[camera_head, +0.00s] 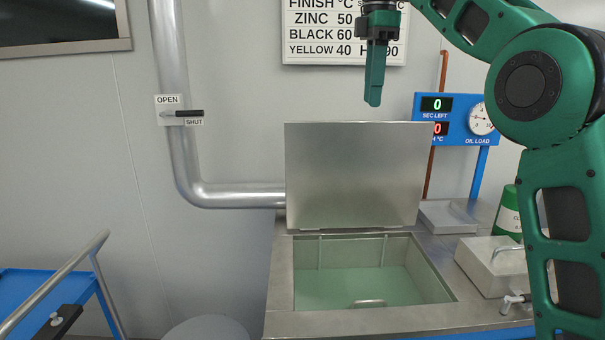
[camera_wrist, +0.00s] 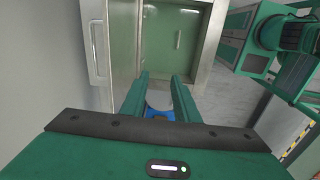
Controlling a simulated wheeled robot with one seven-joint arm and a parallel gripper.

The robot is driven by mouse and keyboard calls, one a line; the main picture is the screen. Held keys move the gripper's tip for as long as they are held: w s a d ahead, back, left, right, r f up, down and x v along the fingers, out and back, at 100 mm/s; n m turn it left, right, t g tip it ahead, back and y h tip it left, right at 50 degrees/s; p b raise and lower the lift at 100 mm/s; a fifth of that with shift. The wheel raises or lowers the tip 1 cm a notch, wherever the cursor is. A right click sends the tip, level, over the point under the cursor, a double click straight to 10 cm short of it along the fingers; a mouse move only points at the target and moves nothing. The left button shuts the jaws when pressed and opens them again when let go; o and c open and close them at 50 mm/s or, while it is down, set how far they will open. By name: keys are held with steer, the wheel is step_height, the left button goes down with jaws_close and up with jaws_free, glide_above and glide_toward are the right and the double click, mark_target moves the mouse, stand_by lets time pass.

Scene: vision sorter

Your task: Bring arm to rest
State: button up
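My gripper (camera_head: 374,98) hangs at the upper middle of the head view, fingers pointing down, in front of the wall sign and above the raised metal lid. Only one finger shows clearly there. In the wrist view my gripper (camera_wrist: 162,82) has its two green fingers apart, with nothing seen held between them. A blue and white thing shows beyond the fingers, too small to name. My green arm fills the right side of the head view.
A metal tank (camera_head: 365,322) with a pale green inside stands open, its lid (camera_head: 355,175) upright behind it. A white box (camera_head: 492,265) and a green container (camera_head: 508,215) stand at right. A blue gauge panel (camera_head: 457,130) is behind. A blue cart (camera_head: 30,290) stands at left.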

steer(key=s+d+f+m, duration=0.7)
steer(key=d+f, duration=0.2)
steer(key=d, duration=0.2)
steer(key=s+d+f+m, duration=0.7)
steer(key=d+f, duration=0.1)
steer(key=d, duration=0.2)
steer(key=s+d+f+m, duration=0.2)
steer(key=s+f+m, duration=0.3)
steer(key=s+f, duration=0.5)
steer(key=s+d+f+m, duration=0.3)
steer(key=s+f+m, duration=0.2)
steer(key=s+f, duration=0.5)
steer(key=s, duration=0.3)
steer(key=shift+s+f+g, duration=0.15)
steer(key=shift+f+g, duration=0.15)
steer(key=shift+g, duration=0.1)
steer(key=shift+s, duration=0.1)
